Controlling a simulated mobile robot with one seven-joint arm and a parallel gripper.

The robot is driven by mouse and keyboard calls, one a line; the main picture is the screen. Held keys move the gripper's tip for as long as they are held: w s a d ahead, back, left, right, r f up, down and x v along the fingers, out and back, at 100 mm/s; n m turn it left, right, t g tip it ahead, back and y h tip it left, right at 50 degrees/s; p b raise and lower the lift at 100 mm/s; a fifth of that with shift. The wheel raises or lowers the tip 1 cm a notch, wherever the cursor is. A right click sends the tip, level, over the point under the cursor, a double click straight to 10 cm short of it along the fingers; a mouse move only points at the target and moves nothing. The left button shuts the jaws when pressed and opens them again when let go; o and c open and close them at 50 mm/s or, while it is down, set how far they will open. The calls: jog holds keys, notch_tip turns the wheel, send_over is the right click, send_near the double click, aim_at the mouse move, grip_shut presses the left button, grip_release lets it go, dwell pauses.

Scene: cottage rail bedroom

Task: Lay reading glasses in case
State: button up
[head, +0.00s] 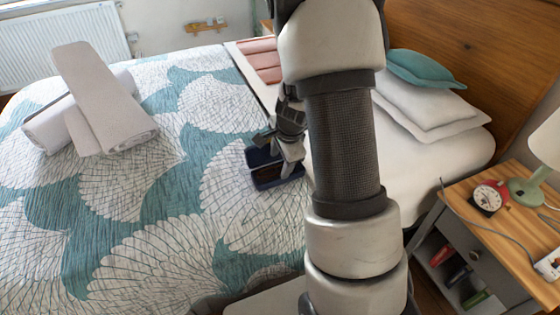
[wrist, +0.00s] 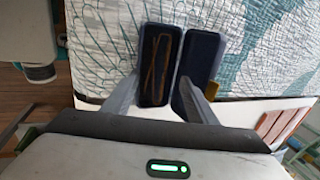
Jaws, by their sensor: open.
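The open glasses case is dark navy with two halves and lies on the bed, in the head view (head: 262,158) and the wrist view (wrist: 205,60). In the wrist view, the reading glasses (wrist: 153,62) show as a thin brown outline inside the left half of the case. My gripper (wrist: 157,90) is open there, its grey fingers apart at the near end of that half, with nothing seen clamped between them. In the head view my gripper (head: 289,152) is right over the case and partly hides it; the glasses cannot be made out there.
The case rests on a teal and white patterned quilt (head: 150,200). Rolled towels (head: 100,105) lie at the left, pillows (head: 430,100) by the headboard. A nightstand (head: 470,205) with a red clock (head: 489,198) and lamp (head: 525,190) stands at the right.

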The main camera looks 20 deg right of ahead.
jog(key=p+v, duration=0.6)
jog(key=v, duration=1)
jog(key=shift+r, duration=0.3)
jog(key=shift+d, duration=0.1)
jog(key=s+a+r+n+t+y, duration=0.1)
jog(key=s+a+r+n, duration=0.65)
jog(key=r, duration=0.35)
jog(key=s+a+r+n+h, duration=0.1)
jog(key=s+a+r+n, duration=0.15)
jog(key=s+n, duration=0.25)
jog(key=s+a+r+n, duration=0.1)
jog(key=s+r+n, duration=0.2)
jog(key=s+n, duration=0.2)
notch_tip(320, 180, up, 17)
jog(key=p, duration=1.6)
jog(key=shift+s+f+t, duration=0.15)
jog(key=shift+s+t, duration=0.25)
jog(key=shift+d, duration=0.1)
